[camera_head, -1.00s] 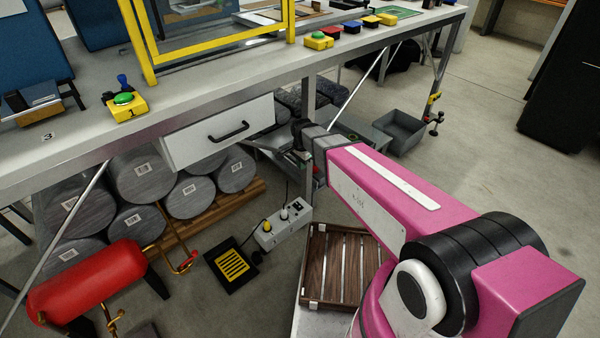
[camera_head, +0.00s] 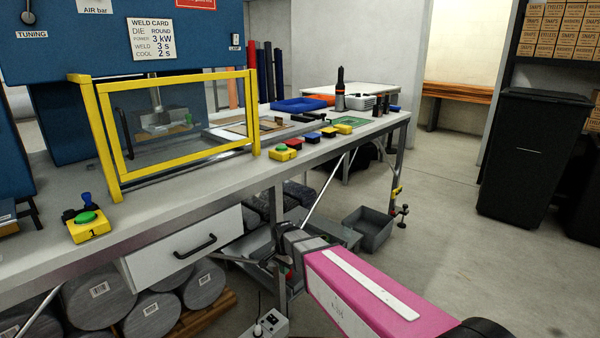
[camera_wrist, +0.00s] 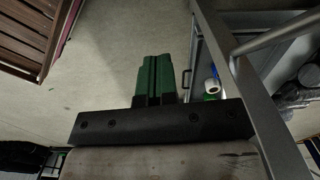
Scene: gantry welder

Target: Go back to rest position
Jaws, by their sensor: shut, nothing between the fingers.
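My gripper shows in the wrist view as two green fingers (camera_wrist: 156,75) pressed together, with nothing between them. They are over bare floor, to the left of a grey metal table leg or rail (camera_wrist: 228,75). In the head view my pink arm reaches from the lower right towards the underside of the workbench (camera_head: 235,168). Its dark wrist end is beside the bench's metal leg, below the bench top and right of the white drawer (camera_head: 190,246). The fingertips cannot be made out in the head view.
A grey open bin (camera_head: 370,228) stands on the floor under the bench's right end. Grey rolls (camera_head: 150,314) lie under its left part. Floor between bench and cabinet is clear.

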